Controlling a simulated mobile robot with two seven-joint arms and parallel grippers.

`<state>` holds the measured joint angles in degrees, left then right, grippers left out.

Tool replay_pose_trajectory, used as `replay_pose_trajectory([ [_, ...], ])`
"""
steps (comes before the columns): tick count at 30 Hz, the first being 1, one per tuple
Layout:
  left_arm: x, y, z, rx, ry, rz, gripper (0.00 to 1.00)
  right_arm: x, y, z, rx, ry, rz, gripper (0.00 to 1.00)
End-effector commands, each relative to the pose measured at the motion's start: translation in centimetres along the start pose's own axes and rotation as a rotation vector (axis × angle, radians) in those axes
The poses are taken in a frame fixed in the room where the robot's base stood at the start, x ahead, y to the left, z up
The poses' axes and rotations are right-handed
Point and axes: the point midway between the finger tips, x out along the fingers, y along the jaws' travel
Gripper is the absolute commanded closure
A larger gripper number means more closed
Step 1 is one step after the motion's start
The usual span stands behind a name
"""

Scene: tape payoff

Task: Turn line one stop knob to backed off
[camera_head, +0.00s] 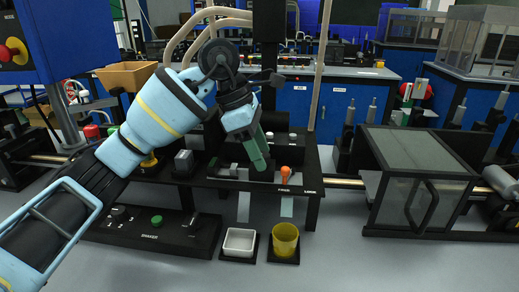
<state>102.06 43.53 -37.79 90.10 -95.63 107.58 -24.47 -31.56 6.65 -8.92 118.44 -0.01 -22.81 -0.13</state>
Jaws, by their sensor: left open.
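My left gripper (259,160) reaches in from the left over the black bench unit (310,160). Its green fingers point down and a little to the right, open, with nothing seen between them. An orange knob (285,172) stands on the front of this unit, just right of the fingertips and apart from them in the picture. No readable label marks it as the line one stop knob, and its setting is too small to tell. Grey parts of the unit (232,172) lie left of the fingertips, partly hidden by my gripper. My right gripper is out of view.
A white tray (240,243) and a yellow cup (285,240) stand in front of the unit. A black panel with a green button (156,220) is at the left front. A clear-walled box (420,190) stands at the right. A tall pole (320,70) rises behind the unit.

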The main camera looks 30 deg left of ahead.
Motion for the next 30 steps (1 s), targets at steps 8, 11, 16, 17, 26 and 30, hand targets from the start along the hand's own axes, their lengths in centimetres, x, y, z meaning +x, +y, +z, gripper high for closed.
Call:
replay_pose_trajectory([
  [8, 0.0, 0.0, 0.0, 0.001, 0.0, 0.0, 0.57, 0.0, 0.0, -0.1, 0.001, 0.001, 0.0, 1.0],
  [11, 0.0, 0.0, 0.0, 0.001, 0.0, 0.0, 0.71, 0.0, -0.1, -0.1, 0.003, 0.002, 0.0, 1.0],
  [16, 0.0, 0.0, 0.0, 0.001, 0.0, 0.0, 0.93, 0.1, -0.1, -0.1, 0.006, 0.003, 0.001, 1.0],
  [17, 0.0, 0.0, 0.0, 0.001, 0.0, 0.0, 0.94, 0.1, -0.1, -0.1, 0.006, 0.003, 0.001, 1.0],
  [26, -0.2, -0.1, 0.1, -0.039, 0.0, 0.018, 0.94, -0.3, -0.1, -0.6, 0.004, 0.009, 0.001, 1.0],
  [30, -0.2, -0.1, 0.1, -0.107, 0.001, 0.047, 0.94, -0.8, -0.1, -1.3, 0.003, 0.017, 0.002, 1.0],
])
